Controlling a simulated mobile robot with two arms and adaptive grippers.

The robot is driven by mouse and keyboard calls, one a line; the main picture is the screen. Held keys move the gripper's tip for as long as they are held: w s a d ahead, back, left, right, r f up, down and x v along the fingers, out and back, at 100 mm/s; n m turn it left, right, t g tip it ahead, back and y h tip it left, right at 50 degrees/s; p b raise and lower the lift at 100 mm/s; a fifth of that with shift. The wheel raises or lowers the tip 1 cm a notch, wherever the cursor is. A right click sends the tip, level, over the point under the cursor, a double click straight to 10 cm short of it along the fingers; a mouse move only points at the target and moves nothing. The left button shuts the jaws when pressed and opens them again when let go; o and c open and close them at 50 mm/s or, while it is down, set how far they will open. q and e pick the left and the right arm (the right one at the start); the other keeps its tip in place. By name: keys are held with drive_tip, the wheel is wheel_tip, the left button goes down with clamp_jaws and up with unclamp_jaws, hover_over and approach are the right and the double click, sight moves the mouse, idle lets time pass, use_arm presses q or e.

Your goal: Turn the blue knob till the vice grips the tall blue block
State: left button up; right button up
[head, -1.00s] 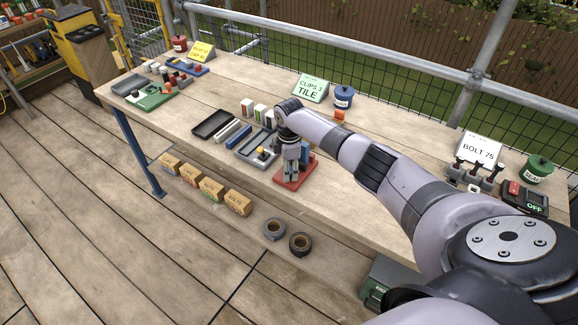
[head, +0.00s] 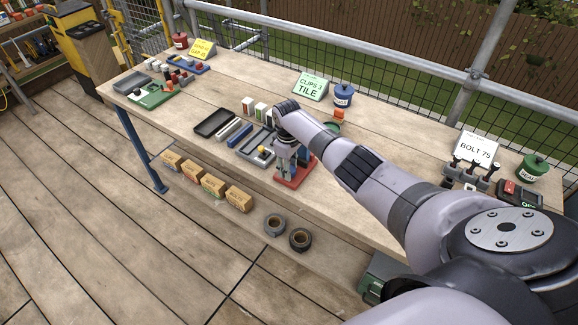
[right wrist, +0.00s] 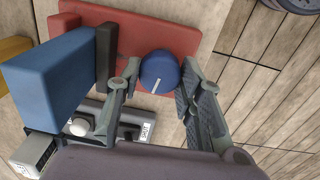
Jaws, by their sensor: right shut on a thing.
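The blue knob (right wrist: 160,72), with a white mark on its top, sits between the fingers of my right gripper (right wrist: 160,88), which is shut on it. The vice (right wrist: 185,38) has a red base and a dark grey jaw plate (right wrist: 104,58). The tall blue block (right wrist: 45,85) stands left of that plate; I cannot tell whether they touch. In the head view my right gripper (head: 287,165) points down over the vice (head: 294,182) at the table's front edge and partly hides it. My left gripper is not in view.
A green sign (head: 310,86) and a blue pot (head: 343,95) stand behind. Tape rolls (head: 300,238) and boxes (head: 239,198) sit below the tabletop.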

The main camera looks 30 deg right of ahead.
drive_tip(key=shift+w+r+m, duration=0.1)
drive_tip(key=shift+m, duration=0.3)
drive_tip(key=o, duration=1.2)
drive_tip(key=shift+c, duration=0.2)
wheel_tip(320, 180, up, 12)
drive_tip(key=shift+a, duration=0.15)
